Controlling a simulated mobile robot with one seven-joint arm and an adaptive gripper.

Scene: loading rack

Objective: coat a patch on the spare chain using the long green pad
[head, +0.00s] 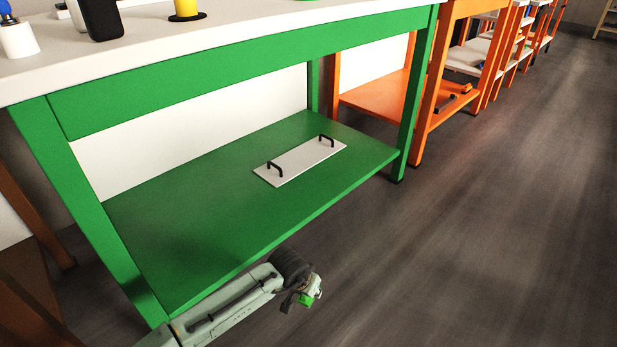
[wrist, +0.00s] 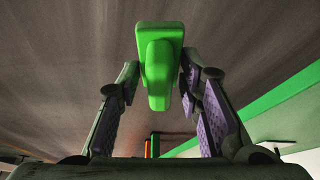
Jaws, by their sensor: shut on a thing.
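My gripper (head: 304,293) is low in front of the green table, out over the floor. The long green pad (wrist: 160,68) is between its two fingers in the wrist view, and my gripper (wrist: 158,85) is shut on it. The pad has a wide far end and a narrower raised part towards the camera. In the head view only a small green bit of the pad (head: 307,299) shows at the fingertips. I cannot make out the spare chain in either view.
The green table's lower shelf (head: 190,240) holds a white plate (head: 300,161) with two black handles. A yellow item (head: 186,9) and a black item (head: 101,18) stand on its white top. Orange racks (head: 420,100) stand behind. The floor (head: 480,240) at right is clear.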

